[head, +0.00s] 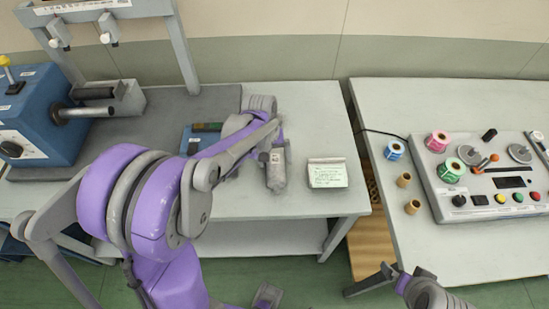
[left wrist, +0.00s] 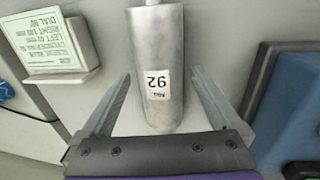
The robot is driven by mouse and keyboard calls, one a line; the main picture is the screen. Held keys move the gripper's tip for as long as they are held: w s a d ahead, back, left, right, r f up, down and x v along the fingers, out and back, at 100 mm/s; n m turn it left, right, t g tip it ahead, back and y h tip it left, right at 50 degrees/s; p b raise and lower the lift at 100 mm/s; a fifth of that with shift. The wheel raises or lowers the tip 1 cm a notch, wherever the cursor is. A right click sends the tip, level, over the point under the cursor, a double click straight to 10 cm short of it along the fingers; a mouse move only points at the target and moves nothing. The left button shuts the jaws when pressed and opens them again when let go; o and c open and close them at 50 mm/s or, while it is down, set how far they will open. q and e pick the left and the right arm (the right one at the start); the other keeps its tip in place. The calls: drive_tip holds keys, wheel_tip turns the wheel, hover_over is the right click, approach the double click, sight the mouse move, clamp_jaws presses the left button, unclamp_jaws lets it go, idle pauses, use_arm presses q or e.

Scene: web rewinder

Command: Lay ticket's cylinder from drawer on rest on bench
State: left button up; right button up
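A grey metal cylinder (head: 276,172) with a white label lies on the left bench (head: 305,110). In the left wrist view the cylinder (left wrist: 157,45) fills the middle, and its label reads "ROLL 92". My left gripper (left wrist: 160,74) is open, with one finger on each side of the cylinder and a gap at both sides. In the head view my left arm partly covers the far end of the cylinder. The ticket (head: 327,175) is on a small stand to its right; it also shows in the left wrist view (left wrist: 45,40). I cannot make out the rest or drawer.
A blue machine (head: 40,120) with a shaft stands on the left. A blue item (head: 200,138) lies left of the cylinder. The right bench (head: 430,90) holds a control panel (head: 510,185) and several coloured spools. My right gripper (head: 396,276) is low by that bench.

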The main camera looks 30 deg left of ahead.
use_arm(q)
wheel_tip(320, 180, up, 11)
drive_tip(key=a, duration=0.1)
drive_tip(key=shift+s+a+f+p, duration=0.15)
drive_tip(key=shift+s+a+p, duration=0.1)
drive_tip(key=shift+s+p, duration=0.2)
drive_tip(key=s+d+f+m+t, duration=0.1)
drive_tip(key=s+d+m+t, duration=0.1)
drive_tip(key=s, duration=0.5)
drive_tip(key=s+d+f+m+t+y, duration=0.1)
drive_tip(key=s+d+f+m+t, duration=0.1)
drive_tip(key=s+d+m, duration=0.2)
drive_tip(key=s+d, duration=0.2)
drive_tip(key=s, duration=0.1)
drive_tip(key=shift+s+d+y+p, duration=0.3)
drive_tip(key=shift+s+d+p, duration=0.05)
drive_tip(key=shift+p, duration=0.05)
